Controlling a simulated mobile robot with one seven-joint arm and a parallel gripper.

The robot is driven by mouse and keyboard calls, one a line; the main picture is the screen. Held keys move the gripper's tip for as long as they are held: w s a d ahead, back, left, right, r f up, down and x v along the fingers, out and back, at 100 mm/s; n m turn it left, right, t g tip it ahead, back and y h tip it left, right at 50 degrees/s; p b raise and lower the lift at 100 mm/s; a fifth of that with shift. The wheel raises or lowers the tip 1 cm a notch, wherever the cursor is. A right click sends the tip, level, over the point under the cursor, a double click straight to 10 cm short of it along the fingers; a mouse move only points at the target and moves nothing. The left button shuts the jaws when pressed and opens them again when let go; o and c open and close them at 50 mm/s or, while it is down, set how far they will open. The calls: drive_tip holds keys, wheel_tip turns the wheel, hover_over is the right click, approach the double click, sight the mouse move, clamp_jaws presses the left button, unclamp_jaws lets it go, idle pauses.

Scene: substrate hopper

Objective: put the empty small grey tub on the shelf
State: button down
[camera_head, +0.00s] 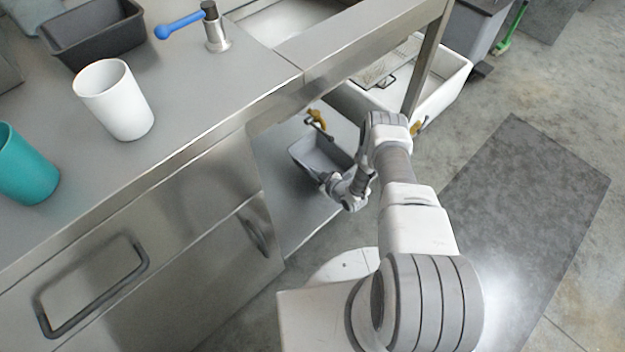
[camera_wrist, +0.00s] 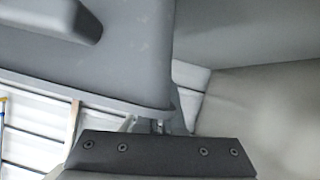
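The small grey tub (camera_head: 316,158) shows in the head view low under the counter, over the lower shelf (camera_head: 283,190). Its inside looks empty where it shows. My gripper (camera_head: 329,181) is at the tub's near edge and appears closed on its rim. In the wrist view the tub (camera_wrist: 110,60) fills the upper left, very close, with its rim running down to my gripper (camera_wrist: 166,124). The fingers are mostly hidden there. I cannot tell whether the tub's base touches the shelf.
A yellow-handled fitting (camera_head: 317,120) is just behind the tub. The counter edge (camera_head: 250,122) and a steel leg (camera_head: 424,75) stand close to my arm. A white bin (camera_head: 445,90) is at right. A dark tub (camera_head: 97,45), white cup (camera_head: 115,100) and teal cup (camera_head: 25,170) stand on the counter.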

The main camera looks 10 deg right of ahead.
drive_tip(key=shift+f+b, duration=0.9)
drive_tip(key=shift+f, duration=0.9)
drive_tip(key=shift+f, duration=0.2)
drive_tip(key=c, duration=1)
unclamp_jaws()
drive_tip(key=shift+c, duration=0.2)
